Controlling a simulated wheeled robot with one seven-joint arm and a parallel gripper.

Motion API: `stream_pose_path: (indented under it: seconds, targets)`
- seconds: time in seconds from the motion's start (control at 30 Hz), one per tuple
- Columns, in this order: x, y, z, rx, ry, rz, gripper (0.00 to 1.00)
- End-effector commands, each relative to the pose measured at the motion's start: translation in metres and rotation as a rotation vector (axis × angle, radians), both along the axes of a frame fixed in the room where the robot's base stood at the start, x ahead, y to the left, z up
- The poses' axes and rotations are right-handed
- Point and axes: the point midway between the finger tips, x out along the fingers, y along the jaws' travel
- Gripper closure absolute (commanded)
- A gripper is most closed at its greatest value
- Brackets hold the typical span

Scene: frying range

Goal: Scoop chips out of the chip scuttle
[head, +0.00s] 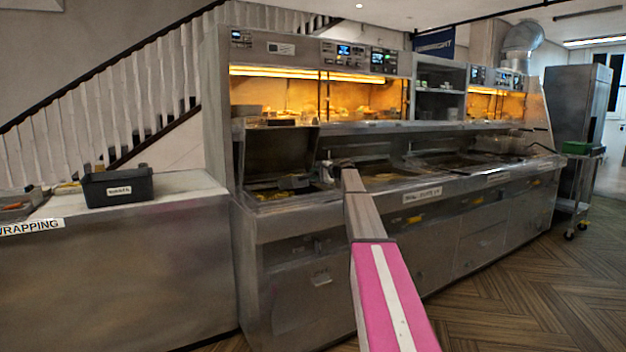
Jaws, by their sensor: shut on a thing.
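The chip scuttle (262,196) is a steel bay at the left end of the range, with yellow chips (283,195) lying in it. My gripper (328,168) is small and far off at the end of my arm, at the right edge of the scuttle. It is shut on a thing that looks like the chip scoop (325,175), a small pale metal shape. My wrist and the distance hide its outline, and I cannot tell whether it touches the chips or holds any.
A steel counter (190,188) on the left bears a black tub (117,187) with a white label. Frying pans (445,161) lie right of the scuttle, under a lit heated cabinet (300,96). A trolley (580,180) stands at the far right. The wooden floor is clear at the right.

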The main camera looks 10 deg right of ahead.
Motion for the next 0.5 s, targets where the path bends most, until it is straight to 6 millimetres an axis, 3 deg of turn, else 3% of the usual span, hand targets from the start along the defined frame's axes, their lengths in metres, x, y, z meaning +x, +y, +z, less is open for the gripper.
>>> stream_pose_path:
  seconds: [0.5]
  targets:
    - [-0.025, -0.015, 0.014, 0.076, -0.131, -0.006, 1.00]
